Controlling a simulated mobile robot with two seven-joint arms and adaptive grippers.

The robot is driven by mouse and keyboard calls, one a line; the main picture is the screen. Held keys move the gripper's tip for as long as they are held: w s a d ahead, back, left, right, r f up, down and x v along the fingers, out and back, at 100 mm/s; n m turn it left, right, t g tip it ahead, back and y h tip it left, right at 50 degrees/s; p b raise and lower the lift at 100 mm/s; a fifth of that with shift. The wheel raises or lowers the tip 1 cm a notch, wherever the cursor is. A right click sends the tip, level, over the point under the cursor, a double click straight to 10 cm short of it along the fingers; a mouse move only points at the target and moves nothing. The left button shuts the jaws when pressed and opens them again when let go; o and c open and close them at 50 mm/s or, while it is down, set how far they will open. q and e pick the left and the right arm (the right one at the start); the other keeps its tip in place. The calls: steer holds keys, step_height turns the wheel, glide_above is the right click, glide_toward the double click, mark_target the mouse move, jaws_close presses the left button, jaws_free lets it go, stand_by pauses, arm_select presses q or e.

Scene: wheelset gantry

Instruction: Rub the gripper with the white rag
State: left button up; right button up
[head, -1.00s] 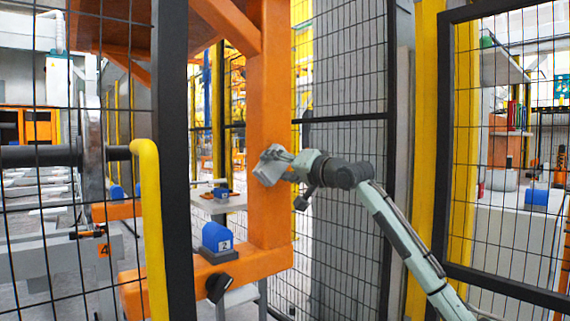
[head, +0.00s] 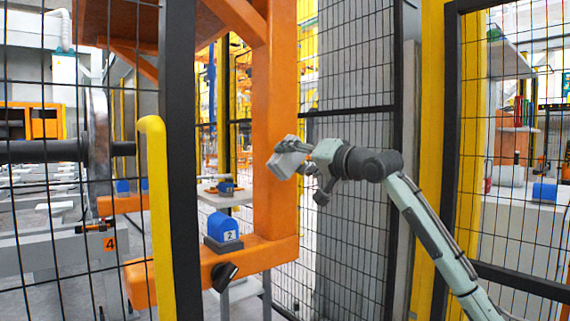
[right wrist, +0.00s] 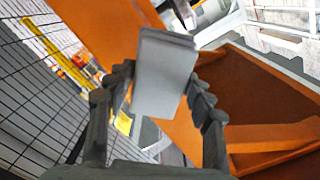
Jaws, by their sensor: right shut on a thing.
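The white rag (head: 286,160), a pale folded block, is held in my right gripper (head: 300,158) in front of the orange gantry upright. The right wrist view shows the rag (right wrist: 163,78) clamped between both dark fingers (right wrist: 160,92). The orange gantry gripper (head: 273,120) is a tall post with a low arm carrying a blue block (head: 223,227) marked 2. The rag overlaps the post in the head view; whether they touch I cannot tell. My left gripper is not in view.
A black mesh fence (head: 350,75) stands behind my right arm. A dark fence post (head: 178,150) and a yellow bent rail (head: 155,210) stand at left. A steel wheelset shaft (head: 45,151) is farther left. A mesh gate (head: 520,268) is at right.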

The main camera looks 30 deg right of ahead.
steer(key=shift+s, duration=0.4)
steer(key=shift+s+d, duration=0.1)
steer(key=shift+s+f+b, duration=0.15)
steer(key=shift+s+b, duration=0.7)
steer(key=shift+s, duration=0.2)
steer(key=shift+s+d+r, duration=0.1)
steer(key=shift+s+r, duration=0.1)
steer(key=shift+s, duration=0.15)
